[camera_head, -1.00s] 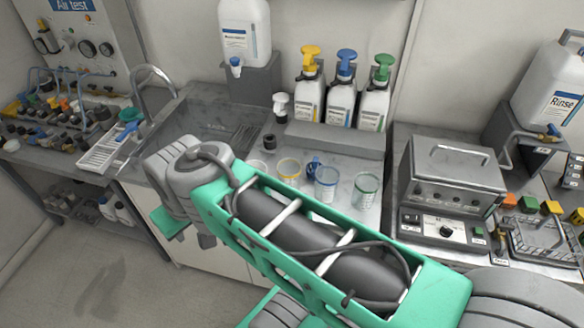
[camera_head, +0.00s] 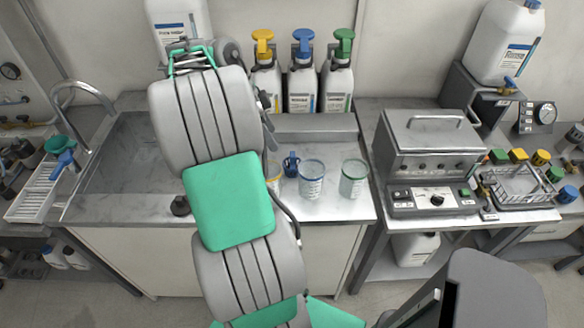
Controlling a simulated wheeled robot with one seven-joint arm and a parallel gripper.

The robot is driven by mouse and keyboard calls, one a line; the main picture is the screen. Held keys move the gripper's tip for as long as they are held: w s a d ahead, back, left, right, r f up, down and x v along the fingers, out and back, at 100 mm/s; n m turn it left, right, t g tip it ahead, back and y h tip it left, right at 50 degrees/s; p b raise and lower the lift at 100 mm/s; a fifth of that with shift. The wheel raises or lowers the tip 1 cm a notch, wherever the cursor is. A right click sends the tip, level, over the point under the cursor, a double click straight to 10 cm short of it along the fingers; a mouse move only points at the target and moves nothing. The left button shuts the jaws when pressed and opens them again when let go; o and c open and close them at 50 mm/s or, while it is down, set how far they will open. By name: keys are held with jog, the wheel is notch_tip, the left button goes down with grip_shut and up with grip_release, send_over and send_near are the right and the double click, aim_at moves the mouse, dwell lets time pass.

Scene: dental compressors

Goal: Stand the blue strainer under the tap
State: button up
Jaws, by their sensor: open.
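A clear blue-rimmed cup (camera_head: 311,182) stands upright on the steel counter (camera_head: 325,208). A small dark-blue item (camera_head: 291,164) stands just left of it. I cannot tell for sure which is the strainer. A curved metal tap (camera_head: 82,88) rises at the left of the sink (camera_head: 125,165). A white canister (camera_head: 177,20) stands at the back; my arm covers its lower part, where a blue tap showed earlier.
A yellow-rimmed cup (camera_head: 273,177), partly hidden, and a green-rimmed cup (camera_head: 354,180) flank the blue ones. Pump bottles (camera_head: 303,85) stand behind on a ledge. A steel bath unit (camera_head: 432,150) is to the right.

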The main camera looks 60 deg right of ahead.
aim_at(293, 162)
jog(key=shift+m, duration=0.7)
jog(key=x, duration=0.4)
jog(key=s+x, duration=0.1)
jog(key=x, duration=0.8)
jog(key=shift+s+d+r+p, duration=0.2)
jog(key=shift+r+p, duration=0.1)
jog(key=shift+p, duration=0.1)
